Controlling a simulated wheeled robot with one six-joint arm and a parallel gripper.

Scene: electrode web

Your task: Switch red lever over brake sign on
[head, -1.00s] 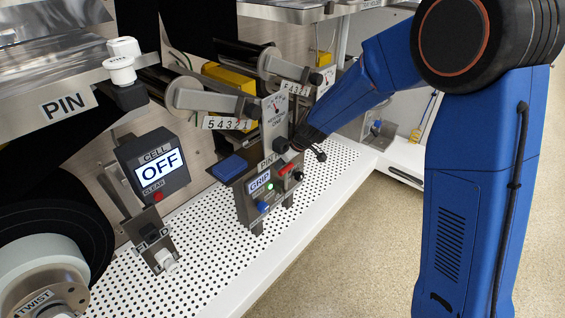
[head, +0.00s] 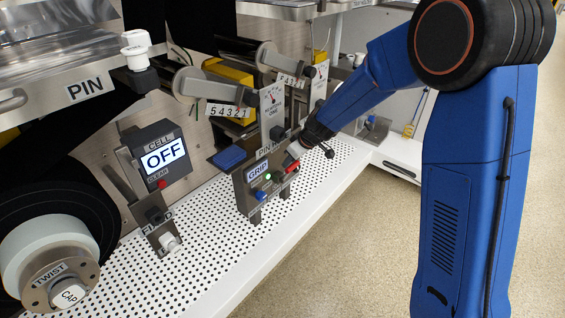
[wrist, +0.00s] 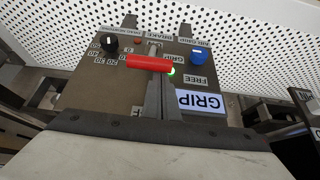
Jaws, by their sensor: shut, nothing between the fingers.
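The red lever (head: 291,166) is on the front of a grey control panel (head: 243,189) in the head view. In the wrist view the red lever (wrist: 135,62) lies crosswise on the panel (wrist: 85,88), seen upside down. My gripper (head: 297,151) is shut and empty, close to the lever at the panel's right side. In the wrist view its narrow fingers (wrist: 156,98) reach toward the lever's bar; I cannot tell whether they touch it.
A blue knob (wrist: 198,57), a black dial (wrist: 109,44) and a lit green lamp (wrist: 172,71) are close to the lever. A GRIP display (wrist: 200,101) is on the panel. A CELL box showing OFF (head: 163,155) stands left. The perforated white shelf (head: 225,255) is clear in front.

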